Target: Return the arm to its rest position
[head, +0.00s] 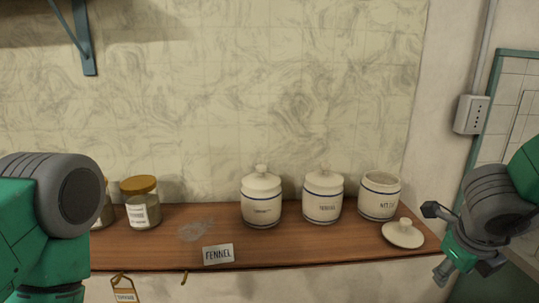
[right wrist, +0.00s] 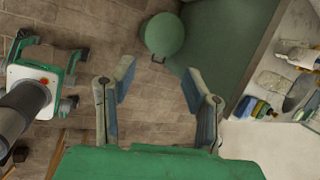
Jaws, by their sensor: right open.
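My right arm comes in at the right edge of the head view. Its gripper (head: 437,242) is just right of the shelf's right end, beside the loose lid. In the right wrist view the same gripper (right wrist: 158,82) has its two fingers spread wide, with nothing between them but the floor beyond. Part of my left arm (head: 40,220) shows at the left edge of the head view. Its gripper is outside the picture.
A wooden shelf (head: 290,252) holds two lidded jars (head: 262,205) (head: 322,205), an open jar (head: 379,203), a loose lid (head: 403,234), glass jars (head: 142,212) and a FENNEL card (head: 218,254). A socket box (head: 471,115) is on the wall. A round green object (right wrist: 163,35) stands below.

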